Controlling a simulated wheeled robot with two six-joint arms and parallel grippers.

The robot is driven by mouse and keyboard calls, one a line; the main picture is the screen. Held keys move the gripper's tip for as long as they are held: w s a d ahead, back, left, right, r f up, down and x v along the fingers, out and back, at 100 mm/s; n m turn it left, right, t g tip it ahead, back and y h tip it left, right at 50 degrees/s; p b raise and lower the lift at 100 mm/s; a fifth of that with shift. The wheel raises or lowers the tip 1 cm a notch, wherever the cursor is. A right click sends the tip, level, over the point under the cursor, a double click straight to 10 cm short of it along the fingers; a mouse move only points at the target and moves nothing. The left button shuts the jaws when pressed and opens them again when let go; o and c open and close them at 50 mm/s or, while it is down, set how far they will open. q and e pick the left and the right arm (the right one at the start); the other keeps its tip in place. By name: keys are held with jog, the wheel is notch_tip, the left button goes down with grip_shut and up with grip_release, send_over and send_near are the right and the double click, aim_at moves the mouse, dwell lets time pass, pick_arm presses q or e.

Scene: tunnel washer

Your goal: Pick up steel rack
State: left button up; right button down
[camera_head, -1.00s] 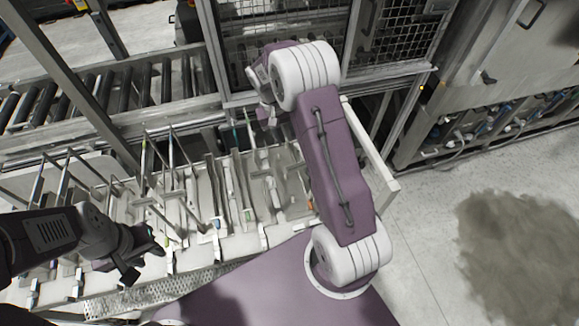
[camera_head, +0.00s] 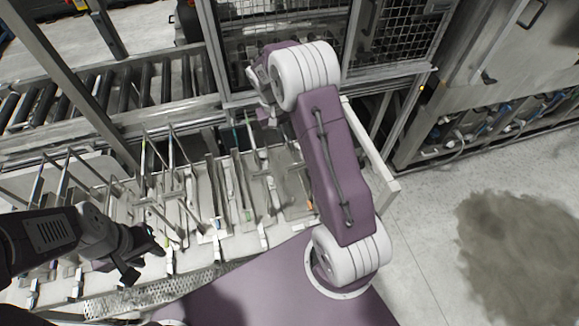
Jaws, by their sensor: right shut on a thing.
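Steel racks with upright rods and flat slats stand in a row on the pale bench; the steel rack (camera_head: 240,190) near the middle is beside my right arm. My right gripper (camera_head: 267,115) is at the far end of the purple arm, above the back edge of this rack. It is shut on the rack, though its wrist partly hides the contact. My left gripper (camera_head: 143,262) is dark, low at the left, over the front edge of the bench. Its fingers look apart and empty.
A roller conveyor (camera_head: 130,88) runs behind the bench at the left. A mesh guard (camera_head: 405,40) and metal frame posts stand at the back. A steel cabinet (camera_head: 505,65) is at the right. The floor at the right is clear, with a dark patch (camera_head: 525,250).

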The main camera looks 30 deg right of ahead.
jog(key=shift+w+r, duration=0.1)
dwell(0.8)
jog(key=shift+r, duration=0.35)
jog(key=shift+w+r, duration=0.1)
jog(key=shift+r, duration=0.3)
jog(key=v, duration=0.2)
jog(key=d+b+v, duration=0.1)
jog(key=v, duration=0.5)
jog(key=shift+s+d+r+b, duration=0.15)
jog(key=shift+s+d+b, duration=0.15)
jog(key=shift+d+b, duration=0.05)
jog(key=shift+r, duration=0.45)
